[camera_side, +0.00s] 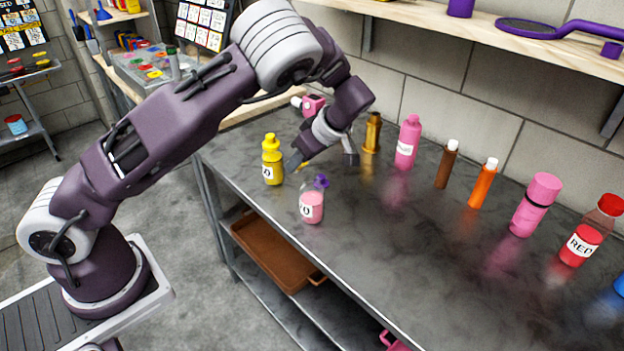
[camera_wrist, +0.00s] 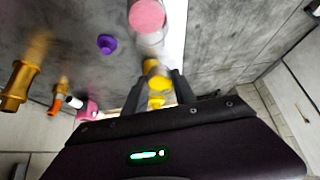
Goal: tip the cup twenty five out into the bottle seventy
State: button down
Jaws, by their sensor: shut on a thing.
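I cannot tell which is seventy. Its pink top shows in the wrist view (camera_wrist: 147,15).
A purple cap-like piece (camera_side: 321,181) is close behind the clear bottle. A gold bottle (camera_side: 372,132), pink bottle (camera_side: 408,142), brown tube (camera_side: 447,164) and orange tube (camera_side: 483,183) line the wall side. The mid-bench (camera_side: 390,240) is clear.

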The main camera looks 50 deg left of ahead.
jog(key=shift+d+r+y, duration=0.2)
jog(key=shift+d+y, duration=0.25)
jog(key=shift+y, duration=0.45)
jog(key=shift+d+r+y, duration=0.15)
jog(key=shift+r+y, duration=0.05)
jog(key=shift+y, duration=0.8)
dwell(0.6)
jog(key=shift+w+f+y+b, duration=0.1)
jog(key=shift+f+y+b, duration=0.4)
jog(key=shift+y, duration=0.4)
dwell(1.3)
jog(key=shift+d+r+g+y+b, duration=0.2)
jog(key=shift+g+y+b, duration=0.3)
jog(key=shift+y, duration=0.7)
dwell(2.1)
